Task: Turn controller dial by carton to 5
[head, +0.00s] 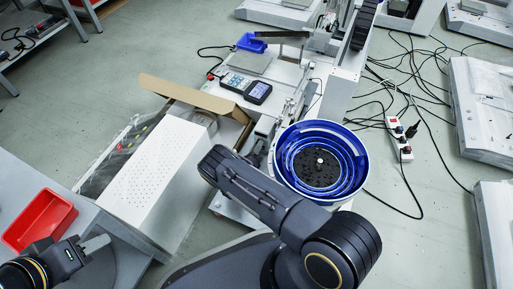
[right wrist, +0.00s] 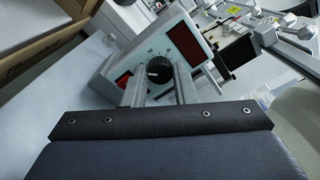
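The controller (right wrist: 150,57) is a pale tilted box in the right wrist view, with a dark red display (right wrist: 184,40) and a red switch (right wrist: 124,79). Its round black dial (right wrist: 159,70) has a white mark toward its left side; the scale figures are too small to read. My right gripper (right wrist: 160,76) has one finger on each side of the dial, close against it, and appears shut on it. In the head view my right arm hides this gripper and the dial. The open brown carton (head: 190,95) lies beyond the white perforated box. My left gripper (head: 95,243) is low at the left, empty, fingers apart.
A keypad unit (head: 246,87) sits on the machine behind. A red tray (head: 40,219) is near my left gripper. Cables cover the floor at right.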

